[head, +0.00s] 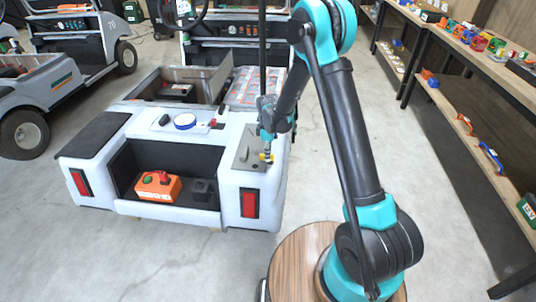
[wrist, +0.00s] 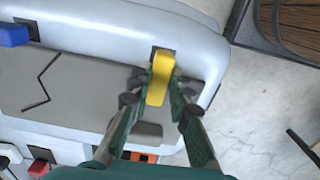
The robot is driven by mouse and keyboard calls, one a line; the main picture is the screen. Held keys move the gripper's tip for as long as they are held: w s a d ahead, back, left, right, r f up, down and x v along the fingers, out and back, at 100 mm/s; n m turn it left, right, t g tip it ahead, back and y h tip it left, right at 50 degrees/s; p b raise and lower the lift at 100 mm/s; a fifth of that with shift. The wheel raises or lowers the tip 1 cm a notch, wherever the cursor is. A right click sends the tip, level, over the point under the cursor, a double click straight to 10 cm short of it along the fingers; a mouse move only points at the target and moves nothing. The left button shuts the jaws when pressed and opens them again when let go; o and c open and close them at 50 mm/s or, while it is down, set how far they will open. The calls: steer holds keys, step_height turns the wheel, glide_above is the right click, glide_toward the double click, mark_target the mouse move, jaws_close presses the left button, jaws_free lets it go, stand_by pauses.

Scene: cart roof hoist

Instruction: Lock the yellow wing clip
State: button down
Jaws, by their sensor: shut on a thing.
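The yellow wing clip (wrist: 161,78) sits at the edge of a grey plate on the cart's white rear corner, against a small dark square fitting. In the wrist view my gripper (wrist: 158,95) has its two green fingers on either side of the clip, shut on it. Part of the clip is hidden by the fingers in the head view. I cannot tell whether the clip is locked.
The white cart (head: 130,122) has an open rear bay holding an orange box (head: 158,187) with a green button. A workbench with shelves (head: 470,45) stands at right. Open floor lies between bench and cart.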

steer(key=c, duration=1.4)
jaws_free()
step_height(320, 180, up, 12)
